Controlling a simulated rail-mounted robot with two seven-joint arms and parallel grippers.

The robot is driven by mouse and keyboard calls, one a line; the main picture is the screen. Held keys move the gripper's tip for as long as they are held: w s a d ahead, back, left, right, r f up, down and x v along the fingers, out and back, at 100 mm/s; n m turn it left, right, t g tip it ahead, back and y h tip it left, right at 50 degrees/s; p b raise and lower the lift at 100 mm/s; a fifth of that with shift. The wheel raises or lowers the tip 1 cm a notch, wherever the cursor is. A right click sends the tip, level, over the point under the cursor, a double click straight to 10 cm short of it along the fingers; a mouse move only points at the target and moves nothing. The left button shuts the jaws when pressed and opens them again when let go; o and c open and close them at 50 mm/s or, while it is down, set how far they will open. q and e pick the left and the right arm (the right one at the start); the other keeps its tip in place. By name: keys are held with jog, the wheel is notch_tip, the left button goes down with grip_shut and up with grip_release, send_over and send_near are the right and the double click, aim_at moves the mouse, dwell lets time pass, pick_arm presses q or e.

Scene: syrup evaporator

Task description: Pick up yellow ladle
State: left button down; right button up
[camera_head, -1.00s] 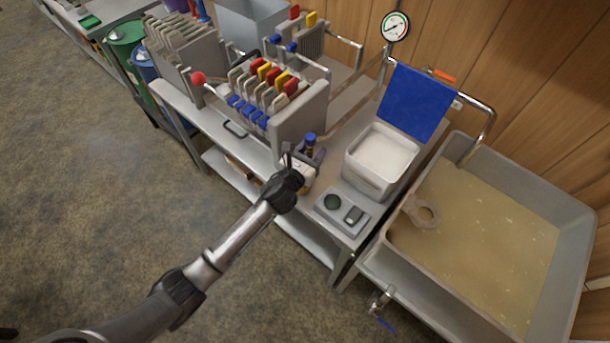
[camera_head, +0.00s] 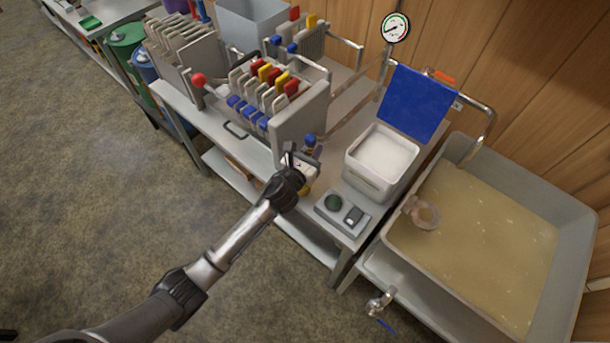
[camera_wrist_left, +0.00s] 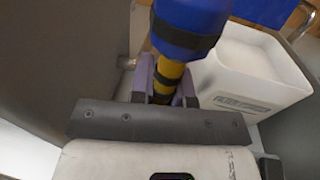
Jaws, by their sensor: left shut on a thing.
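The yellow ladle (camera_wrist_left: 171,70) shows in the left wrist view as a yellow shaft with dark bands and a blue grip end (camera_wrist_left: 190,22). Its blue end also shows in the head view (camera_head: 310,140), between the filter press and the white-filled bin. My left gripper (camera_head: 304,158) is at the handle. In the left wrist view my left gripper (camera_wrist_left: 164,92) has its fingers on both sides of the yellow shaft, shut on it. My right gripper does not show.
A grey filter press (camera_head: 300,110) with red and yellow tabs stands just left of the gripper. A bin of white material (camera_head: 380,158) stands right of it, with a small control box (camera_head: 342,213) in front. A syrup pan (camera_head: 400,262) is at far right.

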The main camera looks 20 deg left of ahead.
pick_arm(q)
jog(key=shift+r, duration=0.1)
jog(key=shift+r+p, duration=0.4)
jog(key=shift+r, duration=0.2)
jog(key=s+d+r+p, duration=0.3)
jog(key=d+r+p, duration=0.1)
jog(key=d+r, duration=0.5)
jog(key=shift+s+d+r, duration=0.35)
jog(key=shift+d, duration=0.7)
jog(key=shift+r, duration=0.1)
